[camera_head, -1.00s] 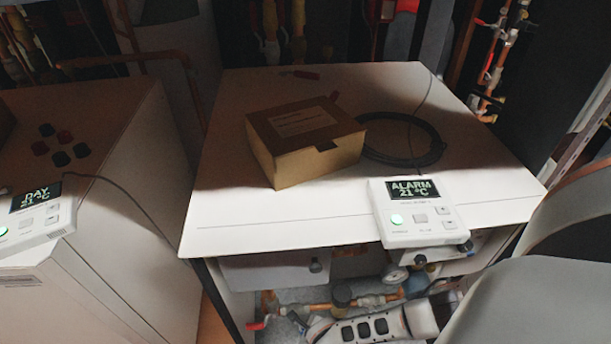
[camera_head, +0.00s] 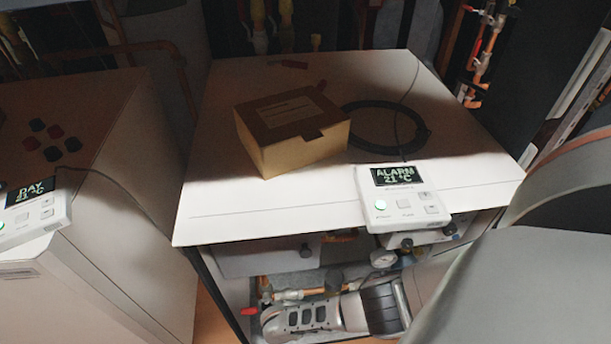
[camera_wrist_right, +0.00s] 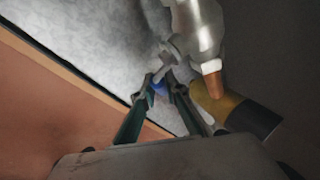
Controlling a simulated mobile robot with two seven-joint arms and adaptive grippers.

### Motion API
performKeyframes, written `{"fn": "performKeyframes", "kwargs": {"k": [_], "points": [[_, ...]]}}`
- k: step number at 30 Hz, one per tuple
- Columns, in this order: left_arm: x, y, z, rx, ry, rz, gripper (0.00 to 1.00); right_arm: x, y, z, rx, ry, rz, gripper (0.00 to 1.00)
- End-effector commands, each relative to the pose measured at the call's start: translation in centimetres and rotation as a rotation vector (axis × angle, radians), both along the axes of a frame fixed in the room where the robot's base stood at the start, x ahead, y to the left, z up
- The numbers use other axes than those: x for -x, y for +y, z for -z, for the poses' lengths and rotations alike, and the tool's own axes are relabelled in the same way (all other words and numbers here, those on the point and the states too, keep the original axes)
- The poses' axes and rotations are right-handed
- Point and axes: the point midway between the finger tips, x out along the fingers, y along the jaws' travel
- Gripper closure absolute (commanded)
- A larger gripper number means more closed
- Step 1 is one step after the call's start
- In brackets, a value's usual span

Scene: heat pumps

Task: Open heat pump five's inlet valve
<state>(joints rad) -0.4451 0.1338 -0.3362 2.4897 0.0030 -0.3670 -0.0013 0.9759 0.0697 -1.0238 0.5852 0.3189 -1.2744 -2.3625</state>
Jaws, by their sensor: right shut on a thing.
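A white heat pump (camera_head: 230,215) with a display reading ALARM 21 °C (camera_head: 402,200) stands in the middle; its number is not legible. Pipes (camera_head: 290,295) run in the open bay below its top, with a red handle (camera_head: 250,311) at the bay's left. My right arm reaches into this bay from the right. In the right wrist view my right gripper (camera_wrist_right: 163,88) is shut on a small blue piece (camera_wrist_right: 159,88), seemingly a valve handle, beside a silver fitting (camera_wrist_right: 196,28). The fingers partly hide it. My left gripper is not in view.
A cardboard box (camera_head: 295,150) and a coiled black cable (camera_head: 385,126) lie on the pump. A second unit (camera_head: 110,200) with a DAY display (camera_head: 30,192) stands left, across a narrow gap. A pressure gauge (camera_head: 383,258) hangs below the overhanging top.

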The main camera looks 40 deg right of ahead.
Motion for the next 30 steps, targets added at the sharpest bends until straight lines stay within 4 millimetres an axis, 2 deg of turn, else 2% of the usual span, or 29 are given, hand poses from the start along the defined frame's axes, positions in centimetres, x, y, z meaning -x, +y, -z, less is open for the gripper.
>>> {"fn": "performKeyframes", "kwargs": {"k": [12,13,15,30], "points": [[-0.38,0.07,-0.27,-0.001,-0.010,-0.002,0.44,0.29,-0.22,0.06,0.010,0.010,0.002,1.00],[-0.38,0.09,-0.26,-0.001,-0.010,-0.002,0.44,0.29,-0.23,0.06,0.010,0.010,0.002,0.82],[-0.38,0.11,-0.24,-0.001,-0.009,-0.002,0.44,0.28,-0.21,0.06,0.010,0.009,0.002,0.70],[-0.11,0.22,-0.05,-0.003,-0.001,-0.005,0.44,0.23,0.35,-0.41,0.004,0.007,0.002,0.70]]}}
